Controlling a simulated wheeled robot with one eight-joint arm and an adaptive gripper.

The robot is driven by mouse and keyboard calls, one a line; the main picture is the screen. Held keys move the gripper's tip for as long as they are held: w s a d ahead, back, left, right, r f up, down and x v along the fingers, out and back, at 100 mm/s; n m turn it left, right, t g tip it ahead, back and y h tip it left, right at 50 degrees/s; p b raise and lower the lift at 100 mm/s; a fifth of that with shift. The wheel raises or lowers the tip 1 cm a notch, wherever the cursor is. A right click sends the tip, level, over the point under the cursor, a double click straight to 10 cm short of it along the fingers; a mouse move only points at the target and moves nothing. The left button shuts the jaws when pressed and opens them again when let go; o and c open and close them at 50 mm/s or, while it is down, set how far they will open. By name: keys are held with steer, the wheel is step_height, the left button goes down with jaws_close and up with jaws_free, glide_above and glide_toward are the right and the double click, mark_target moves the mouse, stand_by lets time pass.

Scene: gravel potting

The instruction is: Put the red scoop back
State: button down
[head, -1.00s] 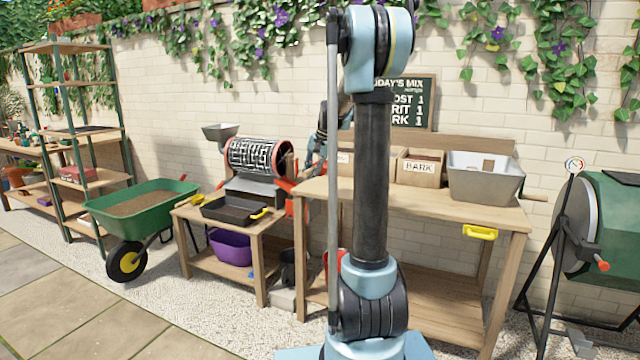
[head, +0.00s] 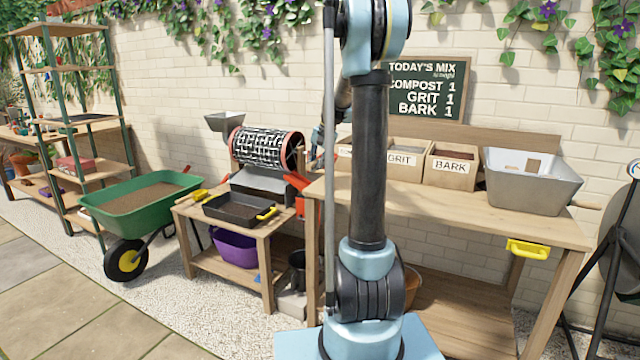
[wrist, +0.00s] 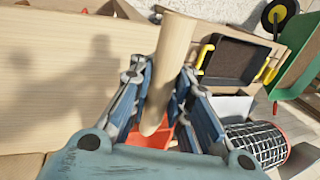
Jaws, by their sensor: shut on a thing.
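My gripper (wrist: 163,85) is shut on a pale wooden handle, that of the red scoop (wrist: 173,45), in the wrist view.
The potting bench (head: 490,215) carries a grit box (head: 402,160), a bark box (head: 452,168) and a grey tub (head: 530,185). Left stand a drum sieve (head: 265,150), a low table with a black tray (head: 240,208), and a green wheelbarrow (head: 140,200).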

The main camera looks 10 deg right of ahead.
steer(key=shift+d+f, duration=0.15)
steer(key=shift+f, duration=0.65)
steer(key=shift+d+f, duration=0.15)
steer(key=shift+f, duration=2.4)
steer(key=c, duration=1.5)
jaws_free()
